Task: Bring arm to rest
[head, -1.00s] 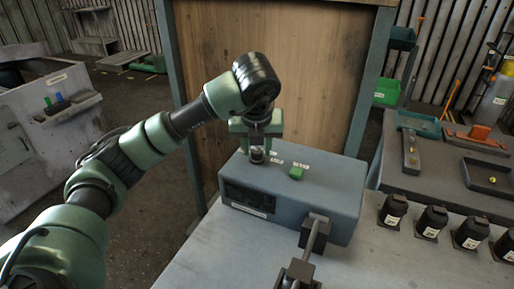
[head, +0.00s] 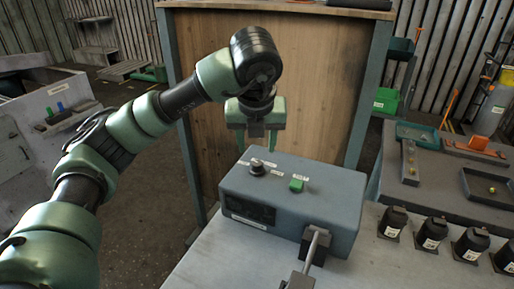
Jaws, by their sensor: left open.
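My left arm comes in from the left. Its left gripper (head: 256,142) hangs with fingers pointing down, open and empty, above and behind the back edge of the grey control box (head: 293,205). The box has a dark round knob (head: 257,167) and a green button (head: 296,185) on top, both clear of the fingers. White labels sit beside them, and a dark panel is on the front face. My right gripper does not show.
A lever with a metal rod (head: 313,247) stands at the box's front right. Several black labelled canisters (head: 434,232) line the bench on the right. Trays (head: 488,187) lie on a table behind them. A wooden panel (head: 270,75) rises behind the box. The bench's left front is clear (head: 215,262).

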